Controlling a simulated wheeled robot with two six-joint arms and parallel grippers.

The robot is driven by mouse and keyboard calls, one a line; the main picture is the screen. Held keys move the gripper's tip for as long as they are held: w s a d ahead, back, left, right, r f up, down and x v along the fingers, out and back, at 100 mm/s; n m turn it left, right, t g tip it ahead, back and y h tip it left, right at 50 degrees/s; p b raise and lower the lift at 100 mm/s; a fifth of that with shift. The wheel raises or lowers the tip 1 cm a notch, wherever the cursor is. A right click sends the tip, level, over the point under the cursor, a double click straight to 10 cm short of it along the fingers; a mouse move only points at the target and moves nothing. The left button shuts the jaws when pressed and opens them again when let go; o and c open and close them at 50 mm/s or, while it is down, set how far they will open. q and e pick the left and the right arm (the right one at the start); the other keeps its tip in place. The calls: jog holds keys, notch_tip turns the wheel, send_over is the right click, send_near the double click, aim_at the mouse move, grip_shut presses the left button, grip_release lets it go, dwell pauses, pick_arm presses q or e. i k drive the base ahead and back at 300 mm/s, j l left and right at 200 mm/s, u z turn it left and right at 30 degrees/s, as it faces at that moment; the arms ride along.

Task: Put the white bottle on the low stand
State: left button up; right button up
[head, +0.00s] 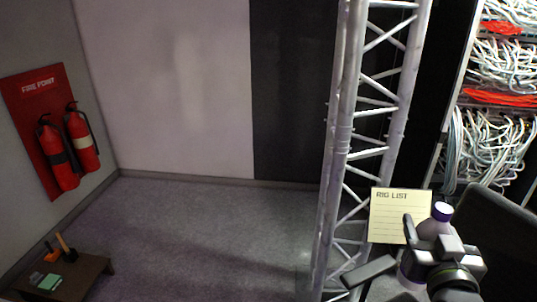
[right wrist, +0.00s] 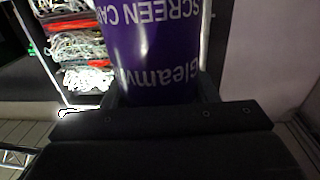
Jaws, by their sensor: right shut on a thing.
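The white bottle (head: 432,229) has a purple cap and is at the lower right of the head view, held up in my right gripper (head: 437,246). In the right wrist view its purple label (right wrist: 152,45) fills the upper middle, with lettering upside down. The right gripper is shut on the bottle, and its fingers and wrist hide much of the body. A low dark brown stand (head: 97,272) is at the lower left of the head view, far from the gripper and partly cut off by the frame. My left gripper is not in view.
On the stand are a green item (head: 46,281) and a brush-like tool (head: 66,248). A metal truss (head: 345,140) rises beside the right gripper, near a "RIG LIST" note (head: 390,215). Cable racks (head: 495,65) are at right. Grey floor (head: 200,230) between stand and truss is clear.

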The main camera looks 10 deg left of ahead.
aim_at(82, 276)
jog(key=u, duration=1.1)
jog(key=i+j+u, duration=0.15)
jog(key=u, duration=0.25)
jog(key=i+u, duration=0.6)
jog(key=u, duration=0.2)
jog(key=i+l+u, duration=0.1)
jog(key=i+u, duration=0.15)
jog(key=u, duration=0.15)
jog(key=i+l+u, duration=0.3)
jog(key=i+l, duration=0.8)
jog(key=i, duration=0.1)
